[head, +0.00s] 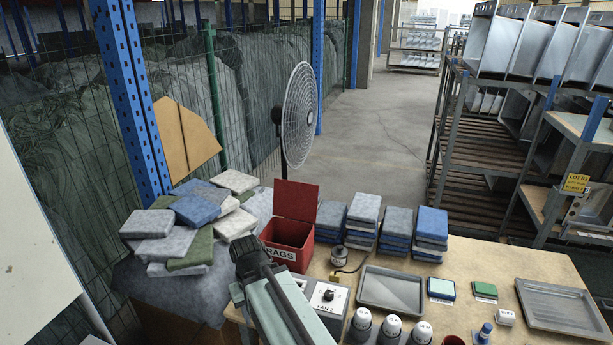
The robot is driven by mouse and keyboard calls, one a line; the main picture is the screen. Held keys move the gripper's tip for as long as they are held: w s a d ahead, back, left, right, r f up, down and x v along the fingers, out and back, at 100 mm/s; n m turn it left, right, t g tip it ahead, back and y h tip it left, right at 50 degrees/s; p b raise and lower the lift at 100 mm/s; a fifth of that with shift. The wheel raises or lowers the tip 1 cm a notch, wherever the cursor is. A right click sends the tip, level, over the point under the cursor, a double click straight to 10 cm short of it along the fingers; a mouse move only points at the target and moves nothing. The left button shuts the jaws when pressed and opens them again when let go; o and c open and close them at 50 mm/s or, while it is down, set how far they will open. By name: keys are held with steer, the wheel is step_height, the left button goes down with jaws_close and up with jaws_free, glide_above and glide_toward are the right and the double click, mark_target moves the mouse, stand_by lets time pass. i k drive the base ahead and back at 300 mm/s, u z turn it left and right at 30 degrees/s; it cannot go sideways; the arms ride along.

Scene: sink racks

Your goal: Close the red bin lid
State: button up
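The red bin (304,258) stands on the table just left of the middle, with a white RAGS label on its front. Its red lid (296,201) stands up at the back, so the bin is open and its dark inside shows. My arm reaches up from the bottom of the view. My gripper (250,256), dark at the arm's end, is in front and to the left of the bin, apart from the lid. It overlaps the bin's lower left in the picture. I cannot make out its fingers or see anything held.
Folded cloth stacks (397,229) stand right of the bin, and a loose cloth pile (190,220) lies to its left. A fan (299,115) rises behind the lid. A FAN 2 switch box (327,298), a small can (339,256) and grey trays (391,289) are on the tabletop (487,267).

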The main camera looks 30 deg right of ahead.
mark_target(298, 201)
steer(key=u, duration=0.1)
steer(key=i, duration=1.05)
steer(key=u, duration=0.8)
